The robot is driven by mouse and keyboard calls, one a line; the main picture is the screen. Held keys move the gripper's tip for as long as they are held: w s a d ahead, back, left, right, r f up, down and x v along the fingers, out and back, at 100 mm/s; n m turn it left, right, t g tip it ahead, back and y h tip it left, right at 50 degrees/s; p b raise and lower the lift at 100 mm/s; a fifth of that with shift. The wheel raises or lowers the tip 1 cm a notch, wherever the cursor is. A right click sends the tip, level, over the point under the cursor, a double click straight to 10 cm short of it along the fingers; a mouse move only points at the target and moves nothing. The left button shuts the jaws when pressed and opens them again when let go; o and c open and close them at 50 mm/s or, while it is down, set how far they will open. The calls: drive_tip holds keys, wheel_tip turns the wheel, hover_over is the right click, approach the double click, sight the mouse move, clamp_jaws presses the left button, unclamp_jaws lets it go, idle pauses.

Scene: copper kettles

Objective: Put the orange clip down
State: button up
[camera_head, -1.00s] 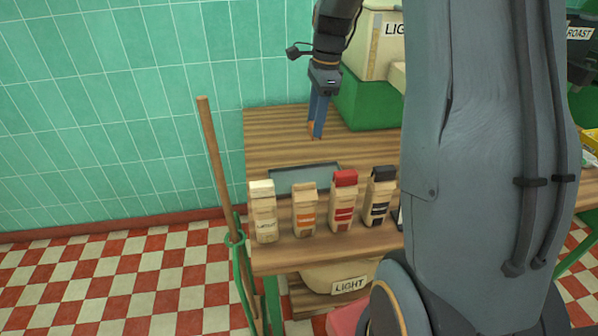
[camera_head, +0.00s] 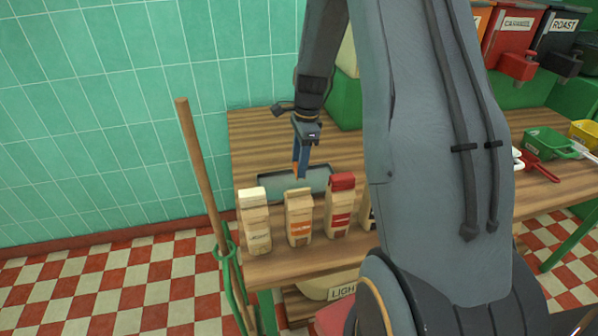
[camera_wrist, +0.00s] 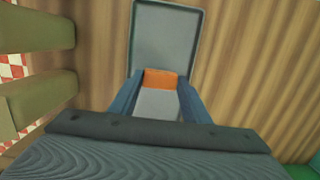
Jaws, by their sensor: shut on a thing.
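My gripper (camera_head: 300,174) points down over the grey tray (camera_head: 270,186), behind the row of paper bags. In the wrist view, the blue fingers of my gripper (camera_wrist: 158,84) are shut on the orange clip (camera_wrist: 160,78), which shows as an orange block between them. The grey tray (camera_wrist: 165,30) lies beneath and beyond the clip there. In the head view the clip is only a small orange patch at the fingertips (camera_head: 296,168). I cannot tell whether the clip touches the tray.
Several paper bags stand along the table's front edge, among them one with a white top (camera_head: 255,222), one with an orange label (camera_head: 299,218) and one with a red top (camera_head: 341,207). A broom handle (camera_head: 200,170) leans at the table's left. Scoops (camera_head: 545,142) lie at the right.

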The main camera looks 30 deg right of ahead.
drive_tip(key=shift+f+p, duration=0.35)
drive_tip(key=shift+f, duration=1.65)
drive_tip(key=shift+f, duration=0.1)
drive_tip(key=o, duration=1)
drive_tip(key=r+b, duration=0.1)
drive_tip(key=r, duration=0.3)
drive_tip(key=d+r, duration=0.1)
drive_tip(key=r, duration=0.3)
drive_tip(key=r+b, duration=0.1)
drive_tip(key=r, duration=0.3)
drive_tip(key=shift+s+d+r+b, duration=0.1)
drive_tip(key=shift+s+d+b, duration=0.05)
drive_tip(key=shift+b, duration=0.15)
drive_tip(key=shift+r, duration=0.1)
